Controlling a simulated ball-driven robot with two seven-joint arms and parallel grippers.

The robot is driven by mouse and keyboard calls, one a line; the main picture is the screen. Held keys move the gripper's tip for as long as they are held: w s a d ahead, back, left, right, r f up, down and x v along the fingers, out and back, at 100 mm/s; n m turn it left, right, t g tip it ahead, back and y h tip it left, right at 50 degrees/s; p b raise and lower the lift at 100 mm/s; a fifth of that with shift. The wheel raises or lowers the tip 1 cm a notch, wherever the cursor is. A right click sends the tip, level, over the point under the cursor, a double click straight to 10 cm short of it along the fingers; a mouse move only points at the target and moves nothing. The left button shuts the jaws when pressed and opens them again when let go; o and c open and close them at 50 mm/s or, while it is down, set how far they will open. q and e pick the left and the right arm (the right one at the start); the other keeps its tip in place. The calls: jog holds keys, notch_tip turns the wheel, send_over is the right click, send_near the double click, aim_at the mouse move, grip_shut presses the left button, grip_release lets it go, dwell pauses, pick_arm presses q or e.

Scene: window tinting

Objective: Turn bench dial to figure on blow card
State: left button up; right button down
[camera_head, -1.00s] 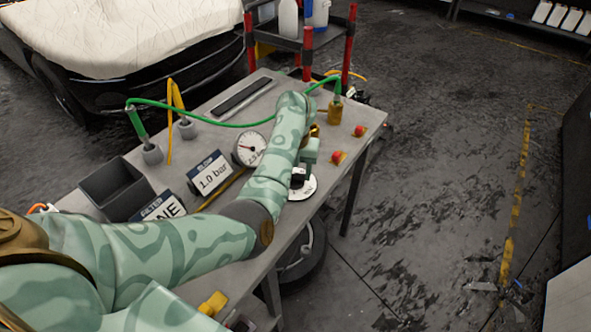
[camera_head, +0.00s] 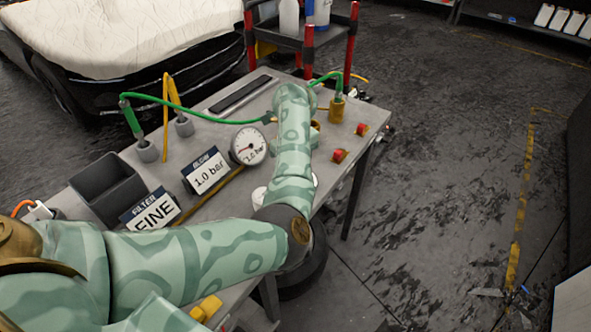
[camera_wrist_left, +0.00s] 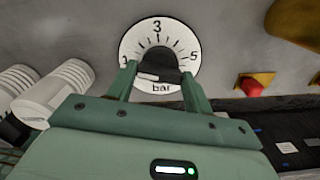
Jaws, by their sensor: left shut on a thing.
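The bench dial (camera_wrist_left: 158,28) is a white disc marked 1, 3, 5 and bar, with a black knob (camera_wrist_left: 158,63) at its centre. My left gripper (camera_wrist_left: 160,82) has its green fingers on either side of the knob, shut on it. A pale mark on the knob lies toward the left, the side of the 1. In the head view my arm hides most of the dial (camera_head: 258,195) and the fingertips. The blow card (camera_head: 206,173) reads 1.0 bar. My right gripper is not in view.
A filter card (camera_head: 150,213) reading FINE and a dark bin (camera_head: 108,185) are left. Red buttons (camera_head: 339,155) are right of my arm. A green hose (camera_head: 200,113) crosses the bench.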

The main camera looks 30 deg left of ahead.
pick_arm(q)
jog(key=shift+r+n, duration=0.1)
jog(key=shift+n, duration=0.5)
jog(key=o, duration=1)
notch_tip(320, 180, up, 16)
jog(key=p, duration=0.5)
jog(key=shift+r+p, duration=0.2)
jog(key=shift+p, duration=0.1)
